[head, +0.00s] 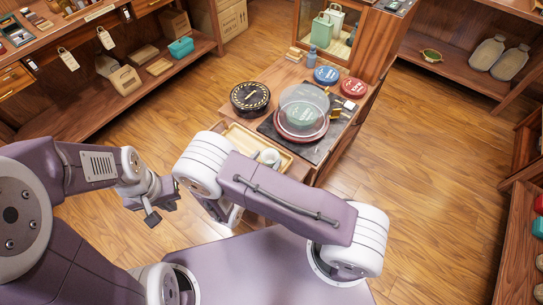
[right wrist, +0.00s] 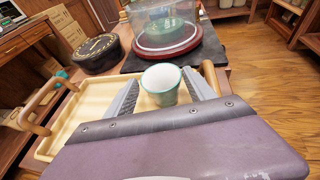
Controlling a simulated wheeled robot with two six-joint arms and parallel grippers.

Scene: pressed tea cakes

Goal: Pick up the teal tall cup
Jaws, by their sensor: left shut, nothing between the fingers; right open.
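The teal tall cup (right wrist: 160,88) is upright, with a teal rim and pale inside, on the light wooden tray (right wrist: 56,135). The cup (head: 269,157) also shows in the head view, partly hidden by my right arm. My right gripper (right wrist: 160,80) is open, with one finger on each side of the cup in the right wrist view. I cannot tell whether the fingers touch it. In the head view my right arm mostly hides this gripper. My left gripper (head: 152,215) is shut and empty, over the floor left of the tray.
Behind the tray are a black round tin (head: 250,98) and a glass dome (head: 304,108) over a tea cake on a dark slab (head: 330,150). Red and blue tins (head: 326,75) stand beyond. The tray has raised handles (right wrist: 38,105). Open floor lies right of the table.

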